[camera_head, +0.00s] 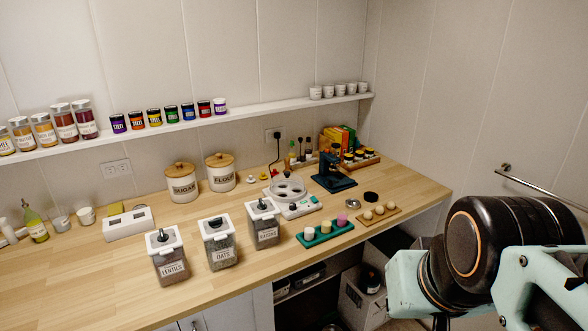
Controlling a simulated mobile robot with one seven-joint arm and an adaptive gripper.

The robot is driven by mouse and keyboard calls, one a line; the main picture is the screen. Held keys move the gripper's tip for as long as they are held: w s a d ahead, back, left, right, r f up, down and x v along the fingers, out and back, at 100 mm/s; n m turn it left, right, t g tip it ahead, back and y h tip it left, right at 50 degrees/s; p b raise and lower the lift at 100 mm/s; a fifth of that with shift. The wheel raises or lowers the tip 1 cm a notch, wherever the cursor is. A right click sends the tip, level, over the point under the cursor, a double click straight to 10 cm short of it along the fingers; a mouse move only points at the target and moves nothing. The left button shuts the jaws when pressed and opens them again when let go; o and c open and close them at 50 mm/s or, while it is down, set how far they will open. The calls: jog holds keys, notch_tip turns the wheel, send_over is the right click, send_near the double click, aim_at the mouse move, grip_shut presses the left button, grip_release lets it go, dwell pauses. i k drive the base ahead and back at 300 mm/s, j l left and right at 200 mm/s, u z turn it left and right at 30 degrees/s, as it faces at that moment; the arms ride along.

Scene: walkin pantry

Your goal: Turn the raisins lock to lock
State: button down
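Three clear canisters with white lids and dark knobs stand in a row near the counter's front edge. The left one (168,258) reads LENTILS and the middle one (220,243) reads OATS. The right one (265,226) holds dark contents; its label is too small to read surely, but it looks like the raisins canister. A dark knob (262,204) sits upright on its white lid. The exact turn of the knob cannot be told. My arm's black and mint-green links fill the lower right, well apart from the canisters. My gripper's fingertips are not in view.
A white device with a clear bowl (287,187) stands behind the right canister. A green tray (327,236) with small cups lies to its right. Sugar (183,184) and flour (221,173) jars stand behind. A shelf (240,117) of jars runs along the wall.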

aim_at(262, 205)
jog(key=i+j, duration=0.25)
jog(key=j, duration=0.15)
jog(key=i+j, duration=0.2)
jog(key=j, duration=0.15)
jog(key=i+j, duration=0.25)
jog(key=j, duration=0.15)
jog(key=j+u, duration=0.1)
jog(key=k+j+u, duration=0.1)
jog(key=k, duration=0.15)
jog(key=i+z, duration=0.2)
jog(key=i, duration=0.2)
